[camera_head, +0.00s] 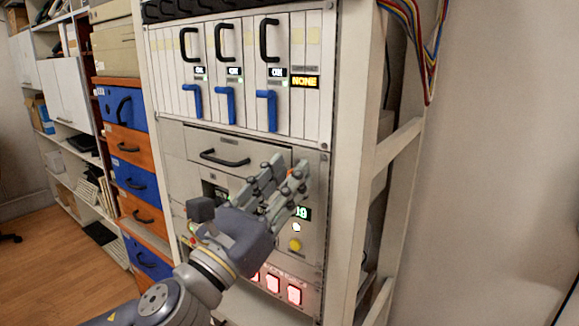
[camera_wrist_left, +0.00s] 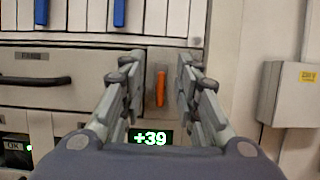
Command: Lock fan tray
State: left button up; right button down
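The fan tray (camera_head: 232,147) is a grey drawer front with a black handle (camera_head: 224,158) in the rack; its front looks level with the panel. In the left wrist view the fan tray (camera_wrist_left: 60,68) is at the left. An orange lever (camera_wrist_left: 160,88) stands upright on the panel to its right. My left gripper (camera_head: 288,164) is open in front of this lever; in the left wrist view its fingers (camera_wrist_left: 158,62) stand one on each side of it, with no visible contact. In the head view the fingers mostly hide the lever. My right gripper is not in view.
A green "+39" display (camera_wrist_left: 150,137) sits below the lever. Above are cards with blue levers (camera_head: 271,111) and a "NONE" display (camera_head: 305,82). A yellow button (camera_head: 295,244) and lit red switches (camera_head: 294,294) are below. A wall box (camera_wrist_left: 288,95) is at the right.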

pick_arm(q)
jog(key=shift+s, duration=0.1)
jog(key=shift+r, duration=0.1)
grip_shut()
